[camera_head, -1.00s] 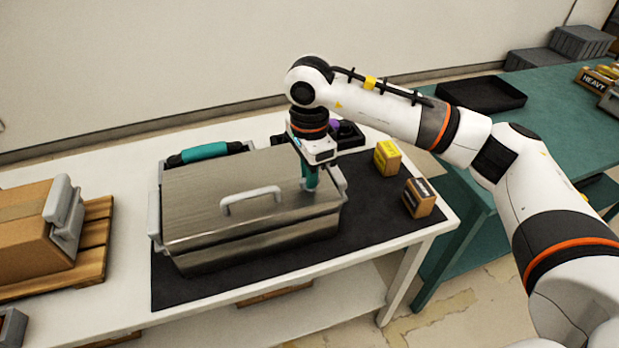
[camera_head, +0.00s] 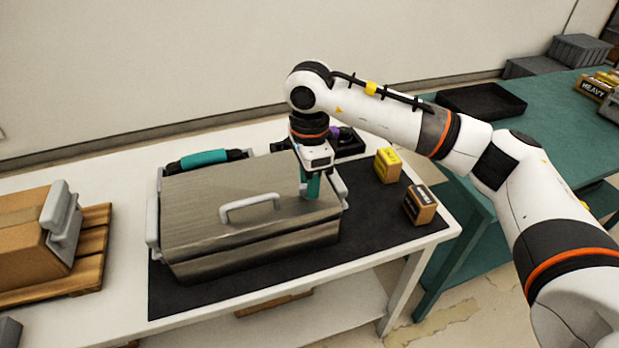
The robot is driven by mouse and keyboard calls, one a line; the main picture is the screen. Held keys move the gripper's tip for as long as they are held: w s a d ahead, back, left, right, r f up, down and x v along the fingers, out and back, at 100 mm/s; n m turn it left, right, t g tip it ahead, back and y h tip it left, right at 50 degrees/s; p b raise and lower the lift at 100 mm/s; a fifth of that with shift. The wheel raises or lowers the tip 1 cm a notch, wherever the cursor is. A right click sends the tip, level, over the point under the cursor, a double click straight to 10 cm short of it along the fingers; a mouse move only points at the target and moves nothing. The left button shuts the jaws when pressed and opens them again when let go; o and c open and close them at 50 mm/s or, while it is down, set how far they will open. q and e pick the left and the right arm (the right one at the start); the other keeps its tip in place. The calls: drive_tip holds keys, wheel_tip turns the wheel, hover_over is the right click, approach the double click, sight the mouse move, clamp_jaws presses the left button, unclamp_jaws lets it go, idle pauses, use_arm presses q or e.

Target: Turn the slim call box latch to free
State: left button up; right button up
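A brushed-metal case (camera_head: 205,210) with a light grey lid handle and grey side brackets lies on a black mat (camera_head: 190,298). I cannot tell for certain whether it is the slim call box, and no latch can be made out. My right gripper (camera_head: 312,186) points down over the right end of the case, at or just above its lid. Its teal tip looks like one narrow block, so the gap between the fingers does not show. Its body hides part of what lies behind. My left gripper is not in view.
A teal-handled item (camera_head: 200,158) and a dark tray (camera_head: 350,143) are behind the case. A yellow box (camera_head: 387,165) and a brown box (camera_head: 420,205) stand to its right. A carton (camera_head: 20,240) on a wooden pallet (camera_head: 92,245) is at left. The mat's front right is clear.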

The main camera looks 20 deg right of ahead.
wheel_tip(320, 180, up, 12)
drive_tip(key=b, duration=0.1)
idle(0.6)
idle(0.4)
